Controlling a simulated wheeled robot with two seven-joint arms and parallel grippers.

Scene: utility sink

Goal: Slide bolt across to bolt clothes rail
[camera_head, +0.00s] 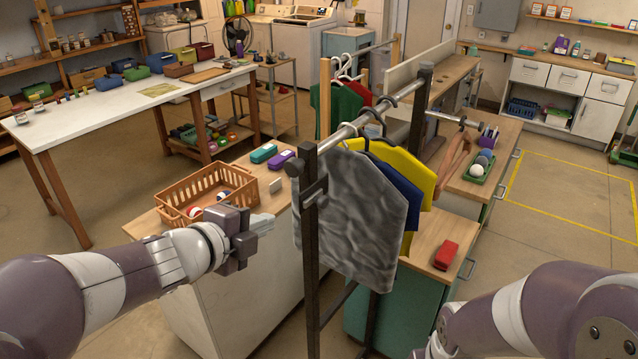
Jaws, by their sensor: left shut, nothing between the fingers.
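The clothes rail (350,127) is a metal bar between a near dark post (308,240) and a far dark post (420,105). Grey, blue and yellow garments hang from it. A small dark fitting, possibly the bolt (315,190), sits on the near post below the bar; its exact position is too small to tell. My left gripper (264,221) is shut and empty, left of the near post and a little lower in the picture, apparently apart from it. My right arm (520,315) enters at the lower right; its fingers are out of frame.
An orange basket (212,190) with balls stands on the counter behind my left gripper. Teal (263,153) and purple (281,159) items lie near the post. A red item (445,255) lies on the counter right of the garments. Open floor (560,215) is at the right.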

